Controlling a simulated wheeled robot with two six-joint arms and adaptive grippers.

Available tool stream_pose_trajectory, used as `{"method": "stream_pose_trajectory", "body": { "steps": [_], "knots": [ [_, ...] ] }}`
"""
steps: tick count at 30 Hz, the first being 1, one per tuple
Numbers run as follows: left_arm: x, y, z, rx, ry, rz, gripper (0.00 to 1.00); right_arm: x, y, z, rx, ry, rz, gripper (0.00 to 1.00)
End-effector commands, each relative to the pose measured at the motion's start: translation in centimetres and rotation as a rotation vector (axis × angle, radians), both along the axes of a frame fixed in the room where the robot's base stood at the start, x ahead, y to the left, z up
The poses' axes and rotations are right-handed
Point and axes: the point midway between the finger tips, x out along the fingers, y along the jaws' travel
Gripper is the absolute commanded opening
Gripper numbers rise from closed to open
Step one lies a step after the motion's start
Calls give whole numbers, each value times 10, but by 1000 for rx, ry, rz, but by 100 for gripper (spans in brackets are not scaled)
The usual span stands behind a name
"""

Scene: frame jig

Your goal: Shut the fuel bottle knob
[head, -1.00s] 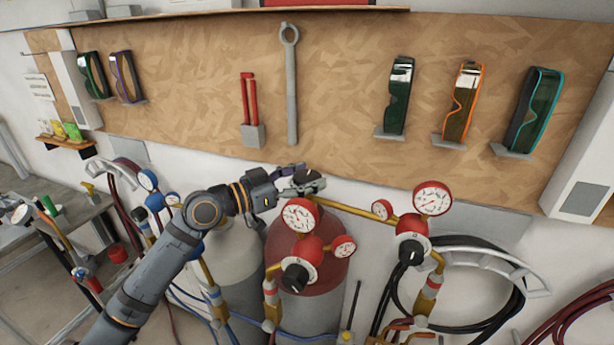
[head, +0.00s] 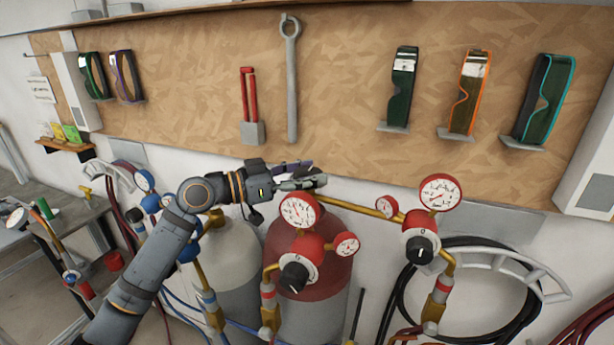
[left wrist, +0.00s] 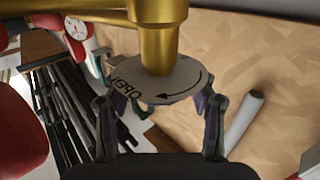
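The red-topped fuel bottle (head: 318,250) stands below the pegboard, right of a grey bottle. Its knob (head: 321,180) is at the top, behind the left gauge, and is partly covered by my gripper. In the left wrist view the knob is a grey disc (left wrist: 178,84) marked OPEN with a curved arrow, on a brass stem. My left gripper (head: 303,174) reaches the knob from the left. In the left wrist view its fingers (left wrist: 160,105) are spread, one on each side of the disc's near edge. I cannot tell if they touch it. My right gripper is out of view.
A red regulator with gauges (head: 297,210) sits close in front of the knob. A brass pipe (head: 355,207) runs right to another regulator (head: 420,243). The grey bottle (head: 232,262) stands beside the red one. The pegboard (head: 200,110) is close behind.

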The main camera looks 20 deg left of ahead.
Motion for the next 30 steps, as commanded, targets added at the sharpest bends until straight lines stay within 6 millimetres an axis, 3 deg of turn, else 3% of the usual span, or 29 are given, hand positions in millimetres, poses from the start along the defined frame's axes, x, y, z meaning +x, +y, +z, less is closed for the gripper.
{"method": "stream_pose_trajectory", "body": {
  "steps": [1,5,16,30],
  "knots": [
    [0,0,-2,2,3,-1,62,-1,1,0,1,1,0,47],
    [0,0,-1,2,3,-1,80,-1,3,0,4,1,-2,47],
    [0,0,4,1,-1,0,80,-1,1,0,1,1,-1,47],
    [0,0,92,1,-2,-1,80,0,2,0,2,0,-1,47]
  ]
}}
